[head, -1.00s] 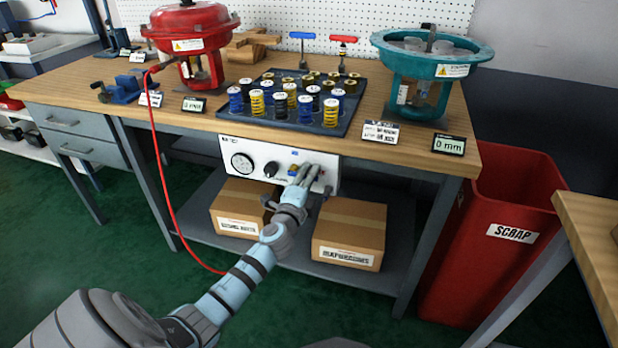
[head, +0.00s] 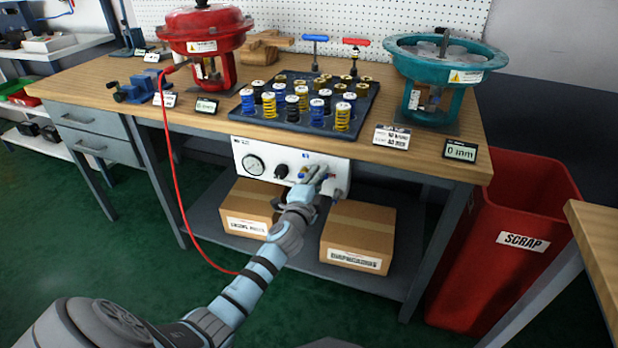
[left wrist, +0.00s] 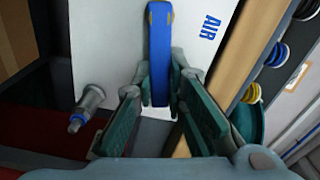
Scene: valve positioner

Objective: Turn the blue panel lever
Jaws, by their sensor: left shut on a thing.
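The blue lever (left wrist: 160,55) sits on the white front panel (left wrist: 108,45), beside blue "AIR" lettering, and lies roughly along the line of that lettering. In the left wrist view my left gripper (left wrist: 160,88) has its two dark green fingers on either side of the lever, shut on it. In the head view the panel (head: 241,155) hangs under the bench's front edge, and my left gripper (head: 318,177) is at its right part. The fingers hide most of the lever there. My right gripper is in neither view.
The panel carries a gauge (head: 253,164) and a black knob (head: 282,171). A metal fitting with a blue ring (left wrist: 86,107) sticks out near the fingers. Two cardboard boxes (head: 357,237) stand on the shelf below. A red hose (head: 181,200) hangs at left.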

